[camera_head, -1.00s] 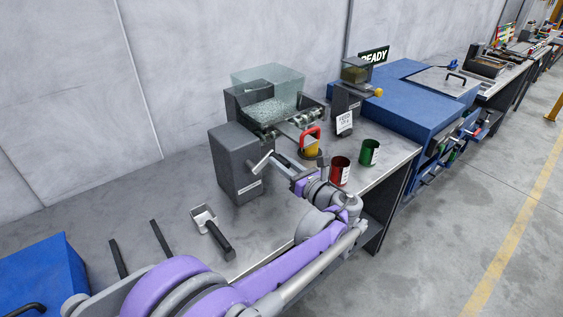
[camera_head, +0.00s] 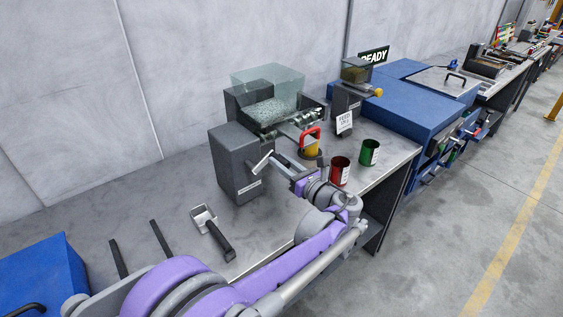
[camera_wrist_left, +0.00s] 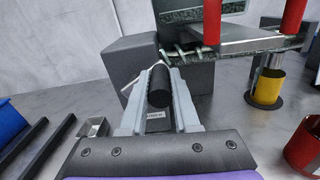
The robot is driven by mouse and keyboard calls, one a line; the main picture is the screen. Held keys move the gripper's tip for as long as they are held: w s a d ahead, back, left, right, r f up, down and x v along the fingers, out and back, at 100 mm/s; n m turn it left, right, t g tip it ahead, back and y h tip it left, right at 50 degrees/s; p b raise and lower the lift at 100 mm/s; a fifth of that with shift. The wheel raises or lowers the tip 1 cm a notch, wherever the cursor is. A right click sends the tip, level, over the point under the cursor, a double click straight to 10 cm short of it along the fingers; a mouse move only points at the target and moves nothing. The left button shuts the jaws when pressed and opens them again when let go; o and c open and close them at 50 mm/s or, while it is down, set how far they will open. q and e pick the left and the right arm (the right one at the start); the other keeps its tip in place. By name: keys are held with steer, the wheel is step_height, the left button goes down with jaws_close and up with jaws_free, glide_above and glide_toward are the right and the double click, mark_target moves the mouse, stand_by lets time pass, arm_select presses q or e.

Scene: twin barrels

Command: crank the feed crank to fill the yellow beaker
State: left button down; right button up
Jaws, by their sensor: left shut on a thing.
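My left gripper (camera_head: 268,158) is at the front of the grey feeder box (camera_head: 236,150). In the left wrist view its two grey fingers (camera_wrist_left: 158,100) are shut on the black handle of the feed crank (camera_wrist_left: 158,84), and a thin bent silver crank rod (camera_wrist_left: 129,87) shows beside it. The yellow beaker (camera_head: 311,151) stands under the feeder's outlet, partly behind a red arch-shaped part (camera_head: 312,134); it also shows in the left wrist view (camera_wrist_left: 268,88). Its contents cannot be told. My right gripper is not in view.
A red beaker (camera_head: 340,170) and a green beaker (camera_head: 369,152) stand right of the yellow one, near the bench edge. A black-handled scoop (camera_head: 213,232) lies on the bench at left. A clear hopper (camera_head: 268,88) tops the feeder. A small sign (camera_head: 345,122) stands behind.

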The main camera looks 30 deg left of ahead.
arm_select(q)
steer(key=shift+s+r+n, duration=0.15)
steer(key=shift+n, duration=0.15)
stand_by(0.4)
steer(key=shift+s+a+r+n+p, duration=0.1)
steer(key=shift+s+r+n+p, duration=0.15)
steer(key=shift+n, duration=0.35)
steer(key=shift+s+a+r+n+p, duration=0.1)
steer(key=shift+r+n+p, duration=0.25)
steer(key=shift+n, duration=0.25)
steer(key=s+a+n+p, duration=0.1)
steer(key=s+n, duration=0.3)
steer(key=n, duration=0.6)
steer(key=s+a+f+n+p, duration=0.1)
steer(key=s+n, duration=0.3)
steer(key=n, duration=0.6)
steer(key=shift+s+a+f+n, duration=0.2)
steer(key=shift+s+a+n, duration=0.15)
steer(key=shift+a, duration=0.45)
steer(key=c, duration=0.7)
jaws_free()
